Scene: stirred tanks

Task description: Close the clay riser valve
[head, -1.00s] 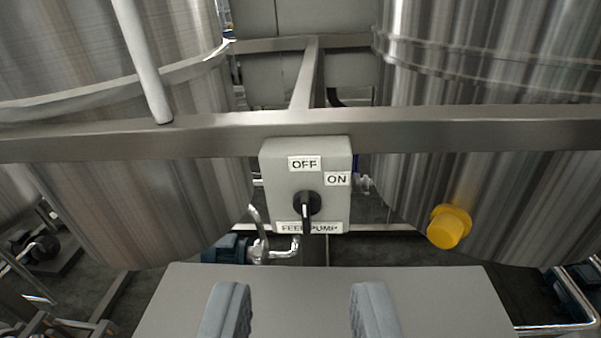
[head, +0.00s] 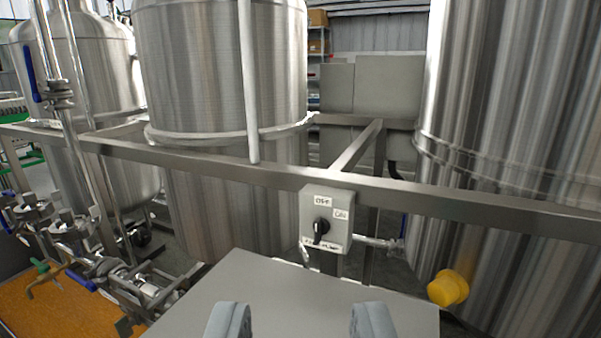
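My gripper (head: 300,322) is open and empty at the bottom of the view, its two grey fingers wide apart. At the upper left, a valve with a long blue lever (head: 32,75) sits on a steel vertical pipe (head: 72,125). The lever stands roughly upright, nearly along the pipe. No label shows whether this is the clay riser valve. At the lower left are a green handle (head: 45,270) and another blue lever (head: 80,281) among low pipework. My gripper is well to the right of all of these and touches none.
A steel rail (head: 220,163) crosses the view in front of large steel tanks (head: 222,70). A yellow cap (head: 448,288) is on the right tank. An orange floor area (head: 70,310) lies lower left.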

